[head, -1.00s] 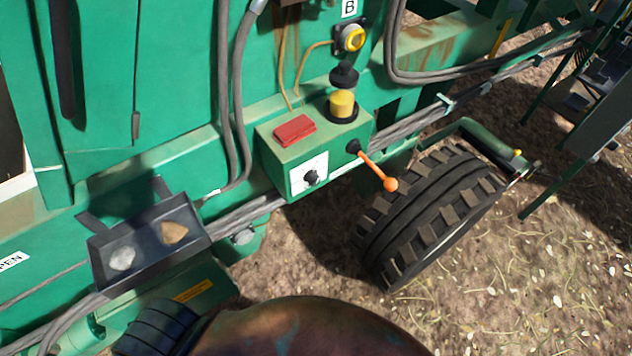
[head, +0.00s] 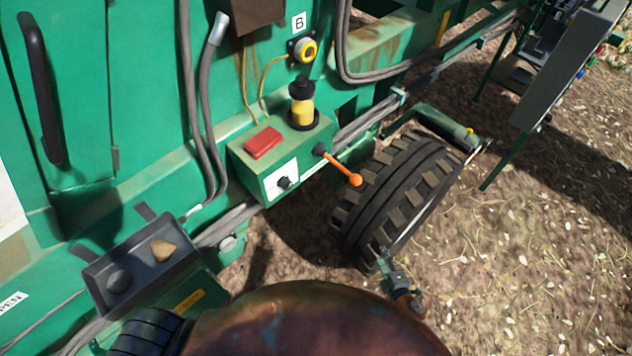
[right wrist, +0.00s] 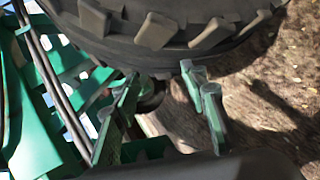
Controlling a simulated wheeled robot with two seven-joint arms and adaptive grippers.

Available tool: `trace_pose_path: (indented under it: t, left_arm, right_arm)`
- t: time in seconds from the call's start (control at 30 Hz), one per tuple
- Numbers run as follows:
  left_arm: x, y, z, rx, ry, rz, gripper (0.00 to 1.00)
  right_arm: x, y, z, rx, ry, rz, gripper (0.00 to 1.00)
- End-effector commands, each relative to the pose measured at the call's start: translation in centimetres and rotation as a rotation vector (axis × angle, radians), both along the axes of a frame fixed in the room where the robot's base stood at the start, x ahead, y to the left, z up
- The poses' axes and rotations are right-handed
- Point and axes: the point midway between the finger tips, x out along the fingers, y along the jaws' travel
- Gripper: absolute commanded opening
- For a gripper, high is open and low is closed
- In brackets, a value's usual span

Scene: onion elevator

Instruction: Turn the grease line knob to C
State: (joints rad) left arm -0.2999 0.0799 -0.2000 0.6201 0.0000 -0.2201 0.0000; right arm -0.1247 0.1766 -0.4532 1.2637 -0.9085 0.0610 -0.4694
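A small black knob (head: 284,182) sits on a white plate on the front of a green control box (head: 247,178). The plate's markings are too small to read, so I cannot tell where the knob points. My right gripper (head: 388,262) is low in the head view, in front of the big tyre, below and right of the box and apart from it. In the right wrist view the gripper (right wrist: 160,92) has its fingers spread with nothing between them. The knob does not clearly show there. My left gripper is not in view.
The box carries a red cover (head: 263,143), a yellow-and-black button or lamp (head: 302,105) and an orange-tipped lever (head: 342,169) at its right side. A treaded tyre (head: 400,190) stands right of it. A grey tray (head: 140,262) with two stones is at left. Open ground lies at right.

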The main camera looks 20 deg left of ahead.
Motion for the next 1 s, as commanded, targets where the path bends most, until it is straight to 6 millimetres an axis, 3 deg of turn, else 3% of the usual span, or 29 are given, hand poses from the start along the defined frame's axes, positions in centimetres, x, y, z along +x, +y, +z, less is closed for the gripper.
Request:
trace_pose_path:
  t: [0.03, 0.13, 0.2, 0.3, 0.43, 0.53, 0.67, 1.0]
  left_arm:
    - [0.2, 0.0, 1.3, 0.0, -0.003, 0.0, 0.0]
    - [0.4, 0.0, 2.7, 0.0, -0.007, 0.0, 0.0]
    - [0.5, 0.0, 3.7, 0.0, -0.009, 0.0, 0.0]
    - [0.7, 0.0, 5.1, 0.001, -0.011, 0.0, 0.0]
    - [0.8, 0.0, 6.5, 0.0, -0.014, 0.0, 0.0]
    - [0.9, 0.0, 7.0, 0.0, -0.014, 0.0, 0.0]
    - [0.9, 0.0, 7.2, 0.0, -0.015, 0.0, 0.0]
    - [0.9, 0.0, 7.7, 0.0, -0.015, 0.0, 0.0]
  right_arm:
    - [1.4, 2.9, 5.5, -0.056, -0.113, 0.101, 0.4]
    - [2.2, 8.7, 14.8, -0.194, -0.35, 0.298, 0.4]
    - [1.6, 12.8, 21.2, -0.3, -0.526, 0.428, 0.4]
    - [-0.7, 17.9, 29.4, -0.454, -0.775, 0.588, 0.4]
    - [-4.4, 22.5, 36.9, -0.634, -1.048, 0.729, 0.4]
    - [-6.7, 24.5, 40.1, -0.731, -1.186, 0.788, 0.4]
    - [-7.8, 25.7, 41.6, -0.787, -1.263, 0.815, 0.4]
    - [-5.4, 29.8, 41.7, -0.788, -1.265, 0.815, 0.4]
